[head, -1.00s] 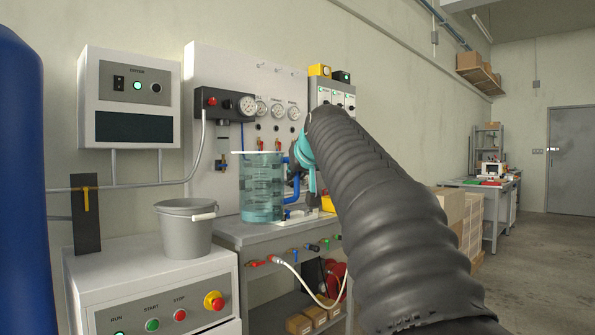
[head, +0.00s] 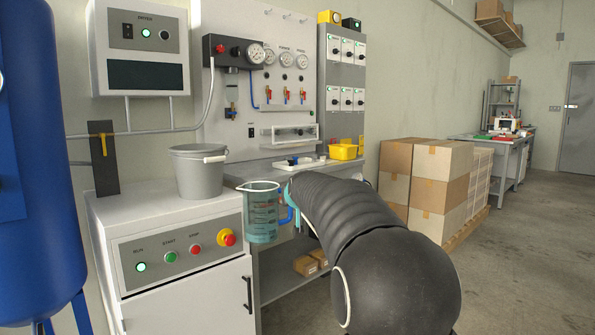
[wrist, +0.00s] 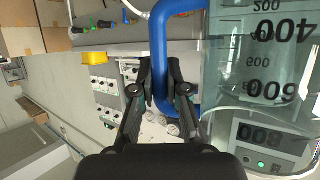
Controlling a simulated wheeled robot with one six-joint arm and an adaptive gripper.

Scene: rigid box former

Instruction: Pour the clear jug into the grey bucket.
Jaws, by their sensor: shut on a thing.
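The clear jug (head: 261,214), bluish with dark markings and a blue handle, hangs upright just right of the white cabinet, in front of the bench. Its rim is lower than the bucket's rim. My gripper (head: 291,206) is shut on the handle at the jug's right side. In the wrist view my gripper (wrist: 163,95) has its fingers on either side of the blue handle, and the jug (wrist: 262,75) fills the right side. The grey bucket (head: 200,178) stands upright on the cabinet, left of the jug and apart from it. The bucket's inside is mostly hidden.
The white cabinet (head: 140,212) has a red stop button (head: 227,238) on its front. A dark upright plate (head: 104,165) stands behind the bucket's left. A blue tank (head: 35,150) is at far left. Stacked boxes (head: 425,180) stand at right, with open floor beyond.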

